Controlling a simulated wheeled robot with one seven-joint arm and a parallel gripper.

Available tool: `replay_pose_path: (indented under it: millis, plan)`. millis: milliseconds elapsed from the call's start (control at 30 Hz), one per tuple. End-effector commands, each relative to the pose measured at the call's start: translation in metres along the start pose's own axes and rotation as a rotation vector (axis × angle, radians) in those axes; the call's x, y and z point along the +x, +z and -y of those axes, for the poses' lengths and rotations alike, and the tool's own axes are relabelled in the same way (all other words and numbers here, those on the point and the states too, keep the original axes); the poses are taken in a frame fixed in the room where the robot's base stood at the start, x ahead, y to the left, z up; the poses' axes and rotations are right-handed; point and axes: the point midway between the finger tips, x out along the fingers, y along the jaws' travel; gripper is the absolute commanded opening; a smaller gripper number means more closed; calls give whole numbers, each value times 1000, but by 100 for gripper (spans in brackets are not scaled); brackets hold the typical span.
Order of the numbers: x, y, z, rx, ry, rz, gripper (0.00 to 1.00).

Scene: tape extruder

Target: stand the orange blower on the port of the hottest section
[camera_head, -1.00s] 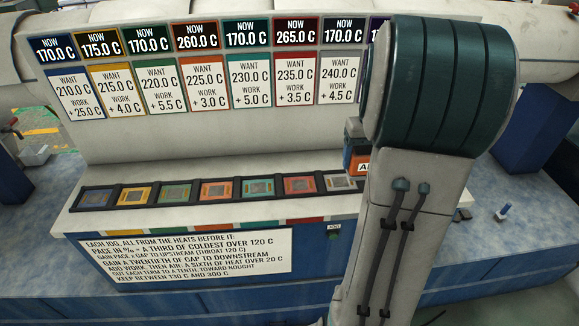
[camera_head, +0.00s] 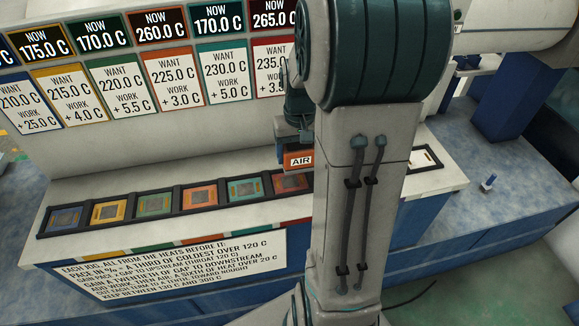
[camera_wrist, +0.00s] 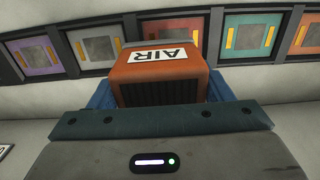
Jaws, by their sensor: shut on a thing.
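The orange blower (camera_head: 299,160), labelled AIR, is held in my gripper (camera_wrist: 160,95). The wrist view shows the blue fingers on both sides of the blower (camera_wrist: 160,75). The hottest reading I can see is 265.0 C on the red sign (camera_head: 271,11). The red port (camera_head: 291,182) lies just below the blower in the head view. In the wrist view the red port (camera_wrist: 168,21) is partly covered by the blower. I cannot tell whether they touch. My arm hides the signs further right.
The teal port (camera_head: 246,189), orange port (camera_head: 200,196) and others line the pale ledge to the left. The wrist view shows a grey port (camera_wrist: 95,44) and a purple port (camera_wrist: 36,58) on the other side. A rules panel (camera_head: 172,264) is on the front.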

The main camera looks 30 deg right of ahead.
Motion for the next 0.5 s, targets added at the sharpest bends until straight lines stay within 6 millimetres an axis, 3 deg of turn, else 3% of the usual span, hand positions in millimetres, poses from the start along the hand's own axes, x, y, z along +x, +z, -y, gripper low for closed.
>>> replay_pose_path:
  millis: [200,500]
  plan:
    - [12,3,22,-1,0,-2,28]
    - [47,4,23,-1,0,2,28]
